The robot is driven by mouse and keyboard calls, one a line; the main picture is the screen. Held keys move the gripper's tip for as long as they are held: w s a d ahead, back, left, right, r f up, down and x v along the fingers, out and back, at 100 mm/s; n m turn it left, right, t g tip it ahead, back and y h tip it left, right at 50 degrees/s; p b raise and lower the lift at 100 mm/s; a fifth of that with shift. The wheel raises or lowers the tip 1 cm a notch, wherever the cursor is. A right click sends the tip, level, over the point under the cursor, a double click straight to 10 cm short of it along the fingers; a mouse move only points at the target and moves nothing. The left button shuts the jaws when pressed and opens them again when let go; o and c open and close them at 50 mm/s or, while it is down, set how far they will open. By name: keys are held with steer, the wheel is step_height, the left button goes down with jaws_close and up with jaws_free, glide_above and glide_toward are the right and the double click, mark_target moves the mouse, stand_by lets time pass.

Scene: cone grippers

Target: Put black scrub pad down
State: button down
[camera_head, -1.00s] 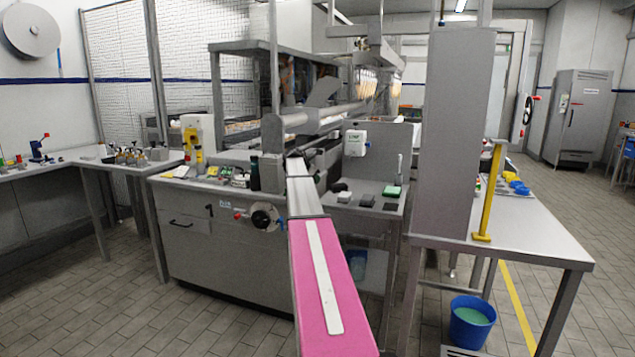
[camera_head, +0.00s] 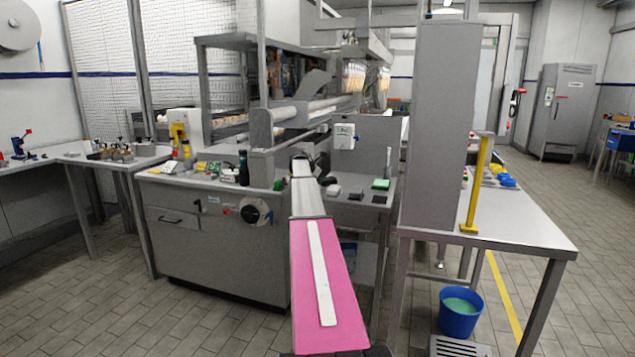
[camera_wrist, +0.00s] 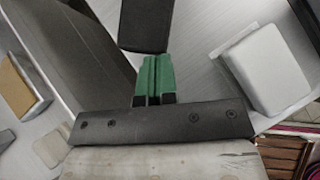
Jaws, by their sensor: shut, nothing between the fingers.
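My gripper (camera_wrist: 154,80) shows in the wrist view with its green fingers closed together and nothing between them. A black block-like pad (camera_wrist: 146,24) is just beyond the fingertips, cut off by the top edge; I cannot tell whether the fingers touch it. In the head view, dark flat pads lie on the small grey side table, one at the middle (camera_head: 357,194) and one near the front edge (camera_head: 380,199). I cannot tell which one the wrist view shows.
A green pad (camera_head: 381,184) and a pale block (camera_head: 333,190) share the side table. The wrist view shows a white block (camera_wrist: 265,68) at right and a tan-topped block (camera_wrist: 18,85) at left. A tall grey column (camera_head: 440,125) stands right of the side table.

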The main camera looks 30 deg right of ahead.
mark_target(331, 178)
steer(key=d, duration=0.2)
steer(key=w+d, duration=0.1)
steer(key=d, duration=0.4)
steer(key=shift+w, duration=0.35)
steer(key=shift+s, duration=0.1)
steer(key=a, duration=0.2)
steer(key=s+a, duration=0.1)
steer(key=a, duration=0.1)
steer(key=shift+a, duration=0.15)
steer(key=v, duration=0.9)
steer(key=shift+r, duration=0.3)
